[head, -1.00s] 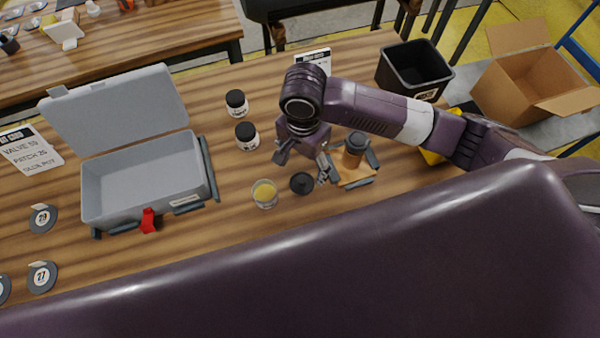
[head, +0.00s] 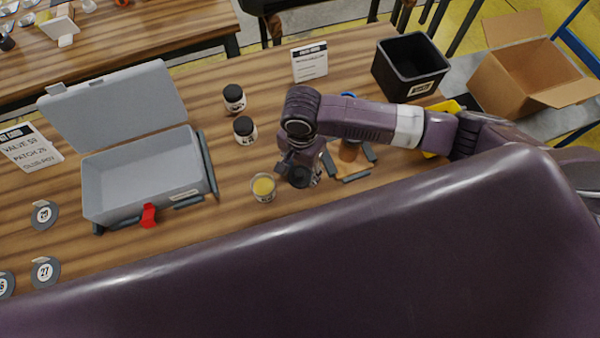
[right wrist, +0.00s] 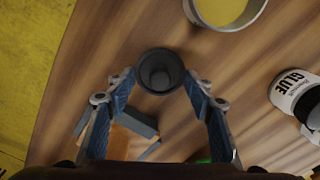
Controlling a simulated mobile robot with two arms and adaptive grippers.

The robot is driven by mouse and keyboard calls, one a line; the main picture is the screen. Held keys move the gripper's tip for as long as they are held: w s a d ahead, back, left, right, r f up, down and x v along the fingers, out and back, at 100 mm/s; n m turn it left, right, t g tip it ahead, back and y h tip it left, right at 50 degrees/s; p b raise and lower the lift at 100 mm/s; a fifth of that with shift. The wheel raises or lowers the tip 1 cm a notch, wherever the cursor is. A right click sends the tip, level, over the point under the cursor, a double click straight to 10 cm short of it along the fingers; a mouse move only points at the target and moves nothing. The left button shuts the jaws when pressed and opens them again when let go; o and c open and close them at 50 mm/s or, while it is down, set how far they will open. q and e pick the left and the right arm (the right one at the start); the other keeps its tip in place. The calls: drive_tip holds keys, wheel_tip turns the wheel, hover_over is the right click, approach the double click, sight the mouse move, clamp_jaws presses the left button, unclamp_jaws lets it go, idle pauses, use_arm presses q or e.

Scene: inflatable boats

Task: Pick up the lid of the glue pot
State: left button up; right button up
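The glue pot (head: 263,190) is an open clear pot with yellow glue on the wooden table; its rim also shows at the top of the right wrist view (right wrist: 228,8). The lid (head: 299,178) is a dark round disc with a knob, just right of the pot. In the right wrist view the lid (right wrist: 160,72) lies between and slightly beyond my open fingertips. My right gripper (head: 299,173) is open above the lid; a gap shows on each side, so it is not gripped. My left gripper is not in view.
Two black-capped jars (head: 244,130) stand behind the pot. A grey open case (head: 150,180) is at the left. A black bin (head: 410,68) and cardboard box (head: 530,75) are at the back right.

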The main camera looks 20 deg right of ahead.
drive_tip(key=shift+c, duration=0.4)
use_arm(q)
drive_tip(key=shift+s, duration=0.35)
use_arm(e)
drive_tip(key=shift+r, duration=0.1)
